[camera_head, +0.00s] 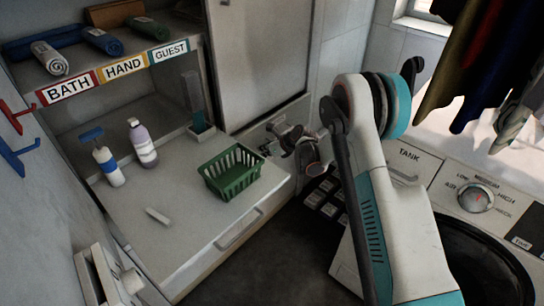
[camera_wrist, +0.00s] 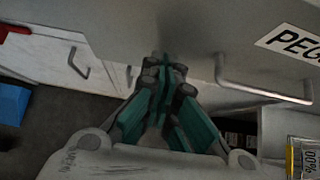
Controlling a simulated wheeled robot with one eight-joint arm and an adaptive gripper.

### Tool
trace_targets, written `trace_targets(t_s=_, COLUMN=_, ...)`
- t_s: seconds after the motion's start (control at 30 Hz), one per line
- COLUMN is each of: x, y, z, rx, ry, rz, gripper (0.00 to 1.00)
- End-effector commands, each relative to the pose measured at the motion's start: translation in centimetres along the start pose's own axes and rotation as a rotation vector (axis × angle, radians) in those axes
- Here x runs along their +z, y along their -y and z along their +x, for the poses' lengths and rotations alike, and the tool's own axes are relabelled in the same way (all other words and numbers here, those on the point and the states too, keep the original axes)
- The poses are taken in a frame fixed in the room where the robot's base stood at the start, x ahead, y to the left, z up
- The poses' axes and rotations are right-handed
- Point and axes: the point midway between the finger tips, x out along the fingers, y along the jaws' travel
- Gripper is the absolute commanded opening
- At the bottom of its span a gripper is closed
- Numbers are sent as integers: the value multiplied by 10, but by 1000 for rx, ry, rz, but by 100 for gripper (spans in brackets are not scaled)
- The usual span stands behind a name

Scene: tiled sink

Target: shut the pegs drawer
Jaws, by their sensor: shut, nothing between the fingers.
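The pegs drawer has a grey front (camera_wrist: 215,30) across the top of the wrist view, with a partly cut-off "PEG" label (camera_wrist: 290,42) and a bar handle (camera_wrist: 265,92). In the head view, a grey drawer front (camera_head: 257,131) shows below the tall cabinet door, partly hidden by my gripper (camera_head: 272,140). My gripper (camera_wrist: 161,62) is shut and empty, its fingertips by the drawer front, left of the handle. I cannot tell whether they touch it. How far the drawer stands out is unclear.
A green basket (camera_head: 232,172) stands on the counter (camera_head: 185,225) close left of my gripper. Two bottles (camera_head: 142,143) (camera_head: 107,166) stand farther left. A white-fronted drawer with a handle (camera_head: 238,230) is below the counter. A washing machine (camera_head: 470,195) stands at the right.

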Motion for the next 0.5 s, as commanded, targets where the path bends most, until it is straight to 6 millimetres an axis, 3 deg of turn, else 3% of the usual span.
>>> trace_targets(t_s=0.5, x=8, y=0, z=8, rx=0, ry=0, rz=0, gripper=0)
